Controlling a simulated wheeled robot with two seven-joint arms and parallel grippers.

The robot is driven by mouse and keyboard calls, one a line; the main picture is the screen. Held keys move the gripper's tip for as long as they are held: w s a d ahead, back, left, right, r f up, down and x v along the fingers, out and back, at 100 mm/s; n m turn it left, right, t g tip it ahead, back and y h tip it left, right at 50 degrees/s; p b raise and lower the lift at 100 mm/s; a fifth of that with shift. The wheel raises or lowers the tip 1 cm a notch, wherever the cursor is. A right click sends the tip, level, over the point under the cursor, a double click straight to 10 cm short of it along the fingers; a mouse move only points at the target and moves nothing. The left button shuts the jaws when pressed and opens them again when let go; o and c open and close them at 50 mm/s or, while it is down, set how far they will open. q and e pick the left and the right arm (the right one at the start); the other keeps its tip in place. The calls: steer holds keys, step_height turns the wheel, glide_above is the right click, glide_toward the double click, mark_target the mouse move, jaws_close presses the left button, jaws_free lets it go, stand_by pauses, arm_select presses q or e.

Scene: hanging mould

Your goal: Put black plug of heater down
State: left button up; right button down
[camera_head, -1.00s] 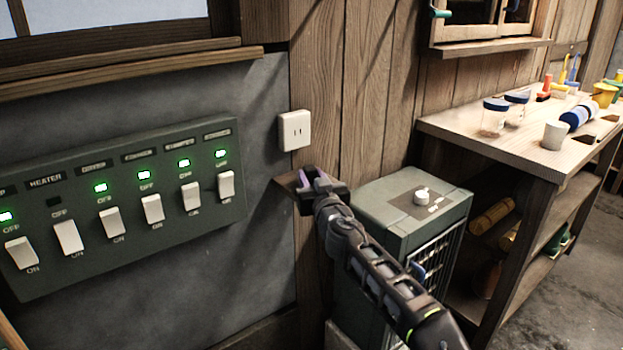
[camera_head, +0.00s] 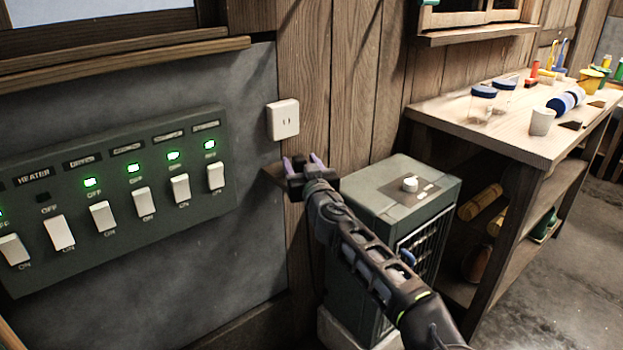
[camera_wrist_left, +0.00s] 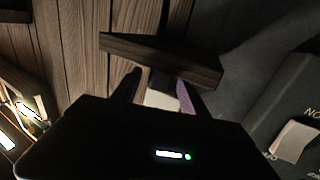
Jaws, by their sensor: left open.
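My left gripper (camera_head: 303,163) is open at a small wooden ledge (camera_head: 271,173) on the wall, just below the white wall socket (camera_head: 283,119). In the left wrist view the gripper (camera_wrist_left: 158,92) has its two fingers apart, close to the ledge (camera_wrist_left: 165,60). A small dark block (camera_wrist_left: 162,82) shows between the fingers against the ledge; it may be the black plug, but I cannot tell for sure. The socket's slots are empty. The green box with a white knob, likely the heater (camera_head: 375,188), stands right of the gripper. My right gripper is not in view.
A switch panel (camera_head: 120,150) is on the left wall; the HEATER lamp is dark and several others glow green. A wooden workbench (camera_head: 455,110) with jars, a cup (camera_head: 541,121) and tools stands at the right. Open floor (camera_head: 540,300) lies at the lower right.

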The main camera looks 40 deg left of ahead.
arm_select(q)
steer(key=b+v, duration=0.1)
steer(key=v, duration=1.1)
steer(key=shift+r, duration=0.1)
